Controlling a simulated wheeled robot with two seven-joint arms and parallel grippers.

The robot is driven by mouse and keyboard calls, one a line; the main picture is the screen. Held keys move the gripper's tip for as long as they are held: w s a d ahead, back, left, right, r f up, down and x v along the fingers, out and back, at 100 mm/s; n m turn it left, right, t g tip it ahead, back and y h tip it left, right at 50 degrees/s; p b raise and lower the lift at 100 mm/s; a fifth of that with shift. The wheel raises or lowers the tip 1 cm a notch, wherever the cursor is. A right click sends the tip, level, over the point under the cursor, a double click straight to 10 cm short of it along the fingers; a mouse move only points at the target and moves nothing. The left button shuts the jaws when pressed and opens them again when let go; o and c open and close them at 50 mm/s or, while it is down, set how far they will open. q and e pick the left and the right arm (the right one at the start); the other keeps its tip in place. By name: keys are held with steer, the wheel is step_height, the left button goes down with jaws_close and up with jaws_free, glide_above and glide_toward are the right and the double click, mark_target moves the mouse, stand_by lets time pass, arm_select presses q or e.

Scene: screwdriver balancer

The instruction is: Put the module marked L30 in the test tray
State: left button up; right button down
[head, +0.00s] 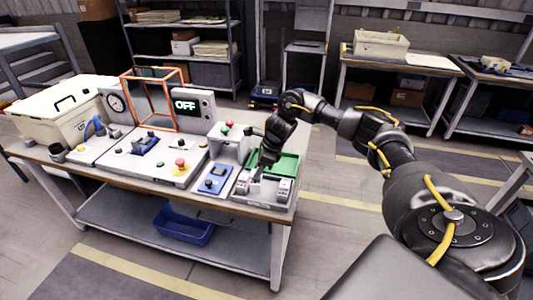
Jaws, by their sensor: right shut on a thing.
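My right gripper (262,164) reaches over the right end of the workbench, pointing down at the near edge of a green tray (288,164). It is shut on a small module, mostly hidden by the fingers. Small grey modules (284,187) sit in a light grey holder just in front of the green tray. Any L30 mark is too small to read, and I cannot tell which module is held. No label shows which tray is the test tray. My left gripper is not in view.
A blue panel (214,180) and a grey stand with buttons (230,142) are close left of the gripper. Further left are an orange frame (154,98), an OFF display (186,105) and a cream case (66,112). A blue bin (184,226) sits on the lower shelf.

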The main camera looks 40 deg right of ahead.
steer(key=d+m, duration=0.1)
steer(key=d+r, duration=0.1)
steer(key=d+m, duration=0.1)
steer(key=d, duration=0.1)
steer(key=shift+w+d+r+m+t+h, duration=0.1)
steer(key=shift+w+r+m+t+h, duration=0.2)
steer(key=shift+w+h, duration=0.1)
steer(key=shift+f, duration=0.1)
step_height(320, 180, down, 8)
steer(key=b, duration=0.6)
steer(key=shift+f, duration=0.1)
steer(key=c, duration=0.9)
jaws_free()
